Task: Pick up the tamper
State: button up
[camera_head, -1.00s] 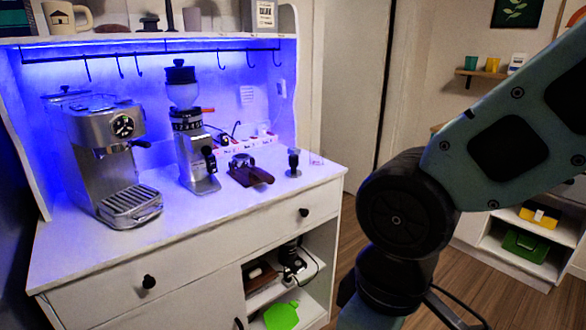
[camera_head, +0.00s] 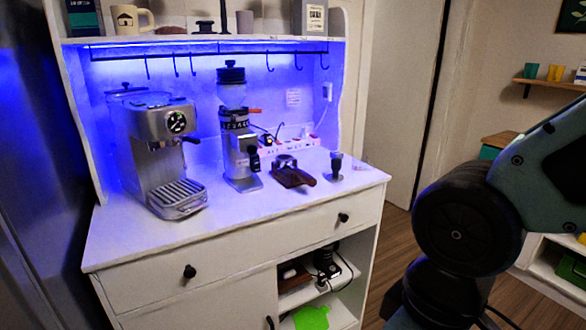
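The tamper (camera_head: 335,166), a small upright piece with a dark handle, stands on the white cabinet top near its right end. It is apart from the portafilter (camera_head: 292,173) with a brown wooden handle, which lies to its left. My gripper is out of the picture. Only links of my arm show at the right, off the cabinet's right side, and they do not cover the tamper.
A silver espresso machine (camera_head: 163,150) and a grinder (camera_head: 238,140) stand to the left on the cabinet top (camera_head: 240,215). A power strip (camera_head: 292,146) lies behind the portafilter. Hooks hang from a rail (camera_head: 210,52) above. The front of the top is clear.

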aim_at(336, 164)
jog(key=i+j, duration=0.15)
jog(key=i, duration=0.65)
jog(key=i+j+u, duration=0.15)
jog(key=i, duration=0.65)
